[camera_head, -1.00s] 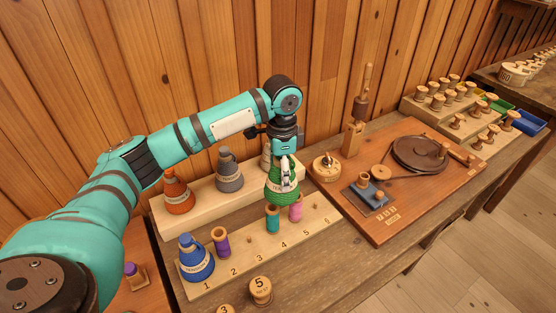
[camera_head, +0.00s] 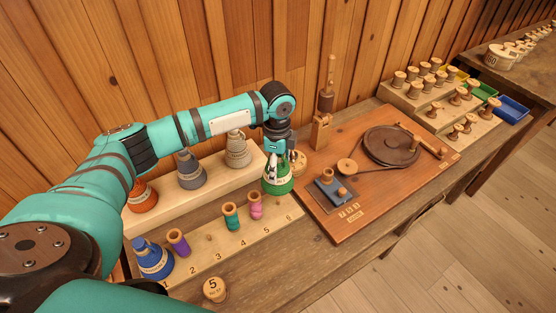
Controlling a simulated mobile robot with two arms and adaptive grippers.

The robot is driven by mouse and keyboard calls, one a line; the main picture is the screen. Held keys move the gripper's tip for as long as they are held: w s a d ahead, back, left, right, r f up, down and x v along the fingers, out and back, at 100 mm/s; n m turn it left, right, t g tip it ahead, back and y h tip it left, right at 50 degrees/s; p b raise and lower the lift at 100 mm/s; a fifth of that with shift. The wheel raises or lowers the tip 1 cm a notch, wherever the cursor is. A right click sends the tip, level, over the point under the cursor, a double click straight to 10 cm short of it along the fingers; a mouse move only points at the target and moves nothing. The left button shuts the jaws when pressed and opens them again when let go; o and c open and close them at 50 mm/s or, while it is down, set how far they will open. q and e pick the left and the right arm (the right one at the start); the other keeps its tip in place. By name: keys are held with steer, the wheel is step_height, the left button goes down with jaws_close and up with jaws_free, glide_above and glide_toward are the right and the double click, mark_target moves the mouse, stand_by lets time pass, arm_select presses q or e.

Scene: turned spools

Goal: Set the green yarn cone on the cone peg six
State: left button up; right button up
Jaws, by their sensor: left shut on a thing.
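The green yarn cone (camera_head: 278,184) is held upright in my left gripper (camera_head: 278,165), which is shut on its upper part. The cone is at the far right end of the numbered peg board (camera_head: 225,258), just behind the number 6. Peg six itself is hidden by the cone. I cannot tell whether the cone's base touches the board or hovers slightly above it. My right gripper is not in view.
On the board stand a blue cone (camera_head: 152,261), a purple spool (camera_head: 178,242), a teal spool (camera_head: 231,216) and a pink spool (camera_head: 255,206). Orange (camera_head: 143,197), grey (camera_head: 190,172) and beige (camera_head: 237,151) cones stand on the rack behind. A winder board (camera_head: 345,222) lies close right.

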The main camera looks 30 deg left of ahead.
mark_target(278, 179)
arm_select(q)
steer(key=shift+w+d+f+b, duration=0.15)
steer(key=shift+w+f+b, duration=0.25)
steer(key=shift+f, duration=0.3)
steer(key=shift+m, duration=0.3)
steer(key=shift+s+f+b, duration=0.1)
steer(key=shift+f+b, duration=2.75)
steer(key=shift+f, duration=0.55)
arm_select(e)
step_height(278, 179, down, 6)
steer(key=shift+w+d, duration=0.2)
arm_select(q)
steer(key=shift+f, duration=0.1)
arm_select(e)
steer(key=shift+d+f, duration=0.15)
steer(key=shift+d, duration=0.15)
arm_select(q)
steer(key=shift+f, duration=0.95)
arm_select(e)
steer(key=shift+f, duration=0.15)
